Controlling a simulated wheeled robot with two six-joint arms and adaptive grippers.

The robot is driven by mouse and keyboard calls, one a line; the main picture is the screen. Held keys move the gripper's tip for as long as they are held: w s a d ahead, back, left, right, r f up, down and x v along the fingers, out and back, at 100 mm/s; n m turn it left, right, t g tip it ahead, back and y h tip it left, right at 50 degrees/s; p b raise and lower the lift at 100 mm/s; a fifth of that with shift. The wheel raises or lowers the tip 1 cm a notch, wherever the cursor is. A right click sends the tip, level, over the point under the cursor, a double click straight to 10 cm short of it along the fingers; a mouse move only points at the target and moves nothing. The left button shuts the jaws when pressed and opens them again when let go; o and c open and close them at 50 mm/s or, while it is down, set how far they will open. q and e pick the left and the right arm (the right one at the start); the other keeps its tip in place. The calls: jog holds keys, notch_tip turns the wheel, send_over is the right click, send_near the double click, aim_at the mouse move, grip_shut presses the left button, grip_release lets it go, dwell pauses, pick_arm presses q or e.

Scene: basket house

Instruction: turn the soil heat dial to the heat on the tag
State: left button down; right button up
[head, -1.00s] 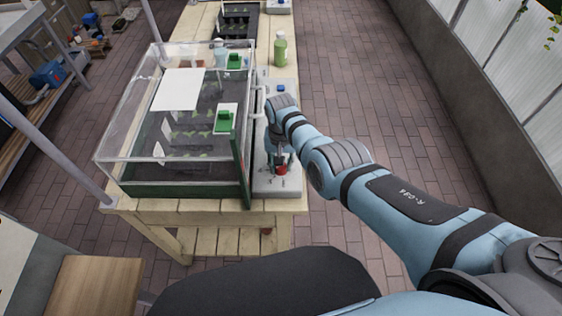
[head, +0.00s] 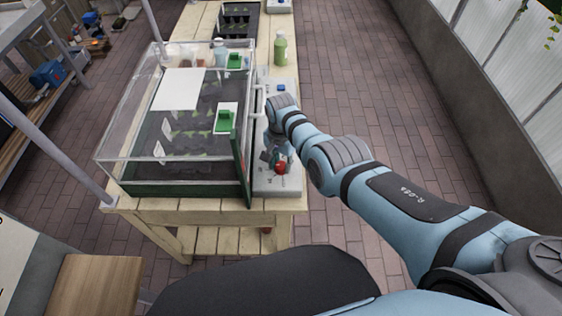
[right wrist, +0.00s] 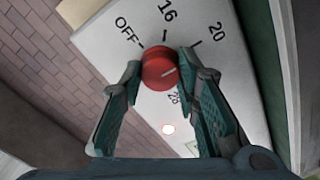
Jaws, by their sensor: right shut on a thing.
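The red soil heat dial (right wrist: 158,68) sits on a pale control panel (right wrist: 120,40), and also shows in the head view (head: 281,168). My right gripper (right wrist: 161,74) is shut on it, one finger on each side. The right finger hides part of the scale. I cannot make out a readable heat tag. My left gripper is not in view.
A clear-walled propagator (head: 128,165) with a green base stands left of the panel on a wooden bench (head: 170,205). Green blocks lie on its top. A green bottle (head: 280,50) stands farther back. The brick floor to the right is clear.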

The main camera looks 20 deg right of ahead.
aim_at(281, 165)
jog(key=shift+w, duration=0.1)
jog(key=o, duration=1.2)
jog(key=shift+c, duration=0.2)
notch_tip(281, 165, up, 12)
